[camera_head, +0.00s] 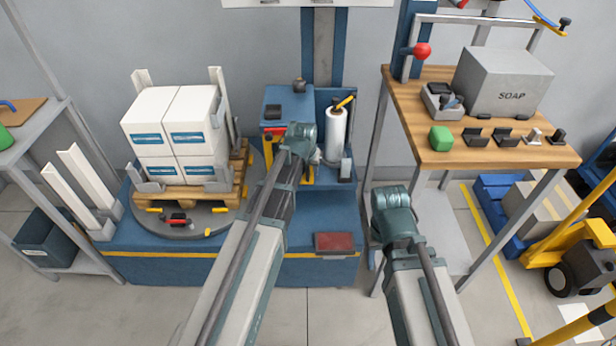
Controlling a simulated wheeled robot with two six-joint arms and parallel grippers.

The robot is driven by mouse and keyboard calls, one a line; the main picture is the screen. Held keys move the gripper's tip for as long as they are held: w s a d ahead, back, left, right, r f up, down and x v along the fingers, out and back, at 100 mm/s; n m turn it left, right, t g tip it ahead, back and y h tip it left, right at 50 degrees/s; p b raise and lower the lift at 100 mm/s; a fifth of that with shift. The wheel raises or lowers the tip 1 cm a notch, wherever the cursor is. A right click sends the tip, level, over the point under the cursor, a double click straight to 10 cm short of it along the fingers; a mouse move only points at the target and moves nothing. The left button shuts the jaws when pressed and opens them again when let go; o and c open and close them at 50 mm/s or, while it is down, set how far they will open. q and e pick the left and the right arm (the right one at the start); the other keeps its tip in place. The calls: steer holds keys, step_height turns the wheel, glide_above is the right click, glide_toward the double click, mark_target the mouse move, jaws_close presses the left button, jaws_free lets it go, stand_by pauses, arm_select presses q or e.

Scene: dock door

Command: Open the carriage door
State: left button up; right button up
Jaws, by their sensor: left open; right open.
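The blue carriage (275,98) sits in front of the mast, with a white film roll (335,135) upright at its right side. A yellow-and-black handle (346,101) shows near the roll's top. I cannot make out the door's edge or how far it stands open. My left gripper (302,140) is open, in front of the carriage and left of the film roll; it hides part of the carriage's lower front. Contact cannot be told. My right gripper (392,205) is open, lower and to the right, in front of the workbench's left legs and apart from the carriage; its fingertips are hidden.
Boxes (172,117) stand on a pallet (188,197) on the turntable at left. A blue mast (324,50) rises behind the carriage. A wooden workbench (468,140) with a SOAP box (503,84) and small items stands at right. A yellow pallet truck (567,245) stands far right.

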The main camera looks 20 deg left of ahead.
arm_select(q)
jaws_close()
stand_by(1.5)
